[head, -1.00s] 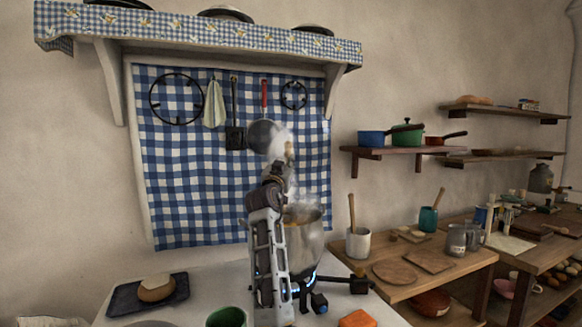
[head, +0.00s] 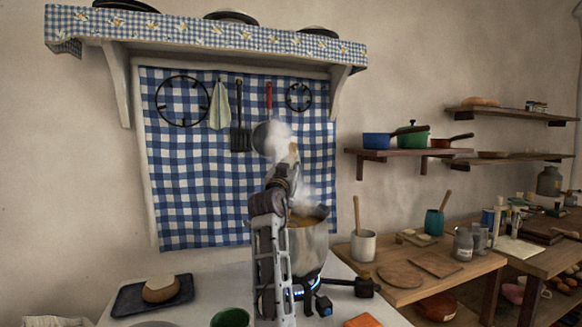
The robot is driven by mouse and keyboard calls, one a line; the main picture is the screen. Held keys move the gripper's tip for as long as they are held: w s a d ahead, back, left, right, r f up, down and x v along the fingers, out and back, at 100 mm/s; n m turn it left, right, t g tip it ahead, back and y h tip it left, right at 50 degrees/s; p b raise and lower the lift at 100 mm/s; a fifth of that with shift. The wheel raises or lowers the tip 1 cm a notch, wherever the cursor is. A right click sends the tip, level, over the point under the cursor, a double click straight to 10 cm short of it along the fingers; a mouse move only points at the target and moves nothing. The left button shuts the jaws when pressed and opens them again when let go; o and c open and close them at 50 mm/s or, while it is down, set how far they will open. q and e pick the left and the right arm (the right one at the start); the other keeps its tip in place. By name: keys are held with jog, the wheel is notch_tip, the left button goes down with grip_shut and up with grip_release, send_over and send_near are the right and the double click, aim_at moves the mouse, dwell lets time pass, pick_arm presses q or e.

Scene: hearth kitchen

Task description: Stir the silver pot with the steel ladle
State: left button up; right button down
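The silver pot (head: 313,250) stands on a lit burner with blue light beneath, steaming, with yellowish-brown contents at its rim. One arm of mine, apparently the left, rises from the bottom just left of the pot and covers its left side. Its gripper (head: 288,174) is above the pot's left rim, partly lost in steam. A tan handle end (head: 293,152), seemingly of the steel ladle, sticks up from the gripper, which appears shut on it. The ladle's lower part is hidden behind the arm and rim, so how deep it reaches is unclear. My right gripper is out of view.
A dark tray with a round loaf (head: 161,289) lies left on the white table. A wooden counter (head: 399,291) with a crock and boards stands right. Utensils hang behind the pot.

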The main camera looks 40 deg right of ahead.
pick_arm(q)
jog(key=shift+w+d, duration=0.15)
jog(key=shift+w+p+v, duration=0.25)
jog(key=shift+p+v, duration=0.85)
jog(key=shift+p, duration=0.1)
jog(key=shift+w+p+v, duration=0.25)
jog(key=shift+p+v, duration=0.9)
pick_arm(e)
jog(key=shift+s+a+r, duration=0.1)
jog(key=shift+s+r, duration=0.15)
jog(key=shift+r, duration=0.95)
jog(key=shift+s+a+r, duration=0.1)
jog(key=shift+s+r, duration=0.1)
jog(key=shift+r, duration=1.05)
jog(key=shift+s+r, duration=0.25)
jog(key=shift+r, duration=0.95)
pick_arm(q)
jog(key=shift+d+r, duration=0.1)
jog(key=shift+r, duration=0.1)
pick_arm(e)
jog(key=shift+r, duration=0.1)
